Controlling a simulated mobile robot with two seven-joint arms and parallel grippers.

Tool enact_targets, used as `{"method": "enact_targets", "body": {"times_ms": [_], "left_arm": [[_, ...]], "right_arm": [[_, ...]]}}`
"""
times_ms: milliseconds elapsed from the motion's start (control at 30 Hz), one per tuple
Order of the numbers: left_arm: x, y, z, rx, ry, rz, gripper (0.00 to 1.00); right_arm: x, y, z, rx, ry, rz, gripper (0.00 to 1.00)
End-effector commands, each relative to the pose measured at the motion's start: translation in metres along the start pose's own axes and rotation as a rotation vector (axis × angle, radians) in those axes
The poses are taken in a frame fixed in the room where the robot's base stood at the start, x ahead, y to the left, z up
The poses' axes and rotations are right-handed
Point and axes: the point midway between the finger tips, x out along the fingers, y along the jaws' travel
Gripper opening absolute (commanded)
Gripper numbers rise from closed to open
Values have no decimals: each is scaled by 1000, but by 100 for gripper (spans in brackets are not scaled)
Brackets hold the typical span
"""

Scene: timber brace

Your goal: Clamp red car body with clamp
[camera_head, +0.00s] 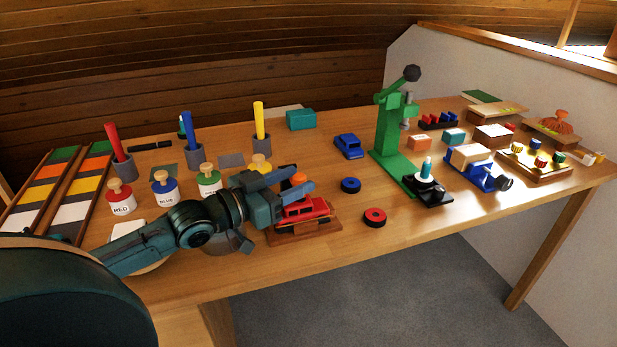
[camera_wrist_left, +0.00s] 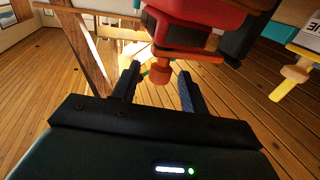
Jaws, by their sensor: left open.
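The red car body (camera_head: 308,209) sits on a wooden base (camera_head: 322,228) near the table's front edge. It also shows close up at the top of the left wrist view (camera_wrist_left: 205,22). A dark clamp with an orange knob (camera_head: 298,178) stands at the car body. My left gripper (camera_head: 301,180) is open behind and above the car, with its fingers on either side of the knob. In the left wrist view the knob (camera_wrist_left: 160,72) lies between the two fingers, with no clear grip on it. The gripper hides part of the clamp and car. My right gripper is out of view.
A green press (camera_head: 389,130) stands right of the car. Paint pots, including a green-labelled one (camera_head: 209,182), stand left, close to my arm.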

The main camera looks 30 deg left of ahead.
Motion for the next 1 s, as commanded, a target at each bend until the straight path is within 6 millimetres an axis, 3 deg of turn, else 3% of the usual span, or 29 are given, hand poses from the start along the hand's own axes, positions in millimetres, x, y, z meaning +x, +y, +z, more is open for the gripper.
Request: {"method": "enact_targets", "body": {"times_ms": [333, 767, 1000], "left_arm": [[33, 0, -1, 0, 2, 0, 44], [39, 1, 0, 1, 0, 1, 44], [39, 1, 0, 1, 0, 1, 25]], "right_arm": [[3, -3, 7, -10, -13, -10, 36], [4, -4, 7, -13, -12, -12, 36], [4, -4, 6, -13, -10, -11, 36]]}}
